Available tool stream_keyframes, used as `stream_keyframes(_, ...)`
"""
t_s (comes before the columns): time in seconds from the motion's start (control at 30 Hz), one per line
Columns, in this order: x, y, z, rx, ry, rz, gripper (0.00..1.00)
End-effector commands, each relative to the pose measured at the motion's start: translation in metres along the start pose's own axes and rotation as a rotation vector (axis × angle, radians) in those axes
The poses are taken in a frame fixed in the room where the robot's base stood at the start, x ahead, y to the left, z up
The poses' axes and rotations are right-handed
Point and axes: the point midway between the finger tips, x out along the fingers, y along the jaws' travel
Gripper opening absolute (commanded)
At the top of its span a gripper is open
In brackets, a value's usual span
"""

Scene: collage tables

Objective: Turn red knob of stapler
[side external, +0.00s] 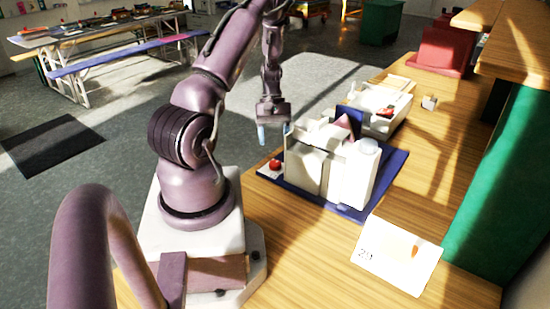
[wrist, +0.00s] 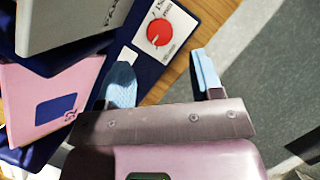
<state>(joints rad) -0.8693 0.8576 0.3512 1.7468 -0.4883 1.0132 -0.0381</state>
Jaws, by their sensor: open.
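The red knob (side external: 274,164) sits on a white plate at the near-left corner of the blue base, beside the white stapler machine (side external: 308,164). In the wrist view the red knob (wrist: 159,28) is round, with a pale marker line and printed text around it. My gripper (side external: 273,132) hangs above and behind the knob, apart from it, pointing down. In the wrist view my gripper (wrist: 162,80) has its two light blue fingers spread wide with nothing between them. The knob shows just beyond the fingertips, nearer the left finger.
The blue base (side external: 392,172) lies on a wooden table (side external: 300,250). White machine parts stand tall right of the knob. A white card (side external: 397,255) lies at the front right. A small grey block (side external: 429,102) and a red container (side external: 443,48) are farther back. Floor is open left of the table.

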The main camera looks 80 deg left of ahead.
Motion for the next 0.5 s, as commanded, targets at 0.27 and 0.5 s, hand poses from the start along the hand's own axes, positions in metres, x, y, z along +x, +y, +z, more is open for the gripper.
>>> stream_keyframes(0.27, 0.050, -0.001, 0.000, 0.001, -0.003, -0.002, 0.60)
stream_keyframes(0.5, 0.065, 0.000, 0.000, 0.001, 0.000, 0.000, 0.60)
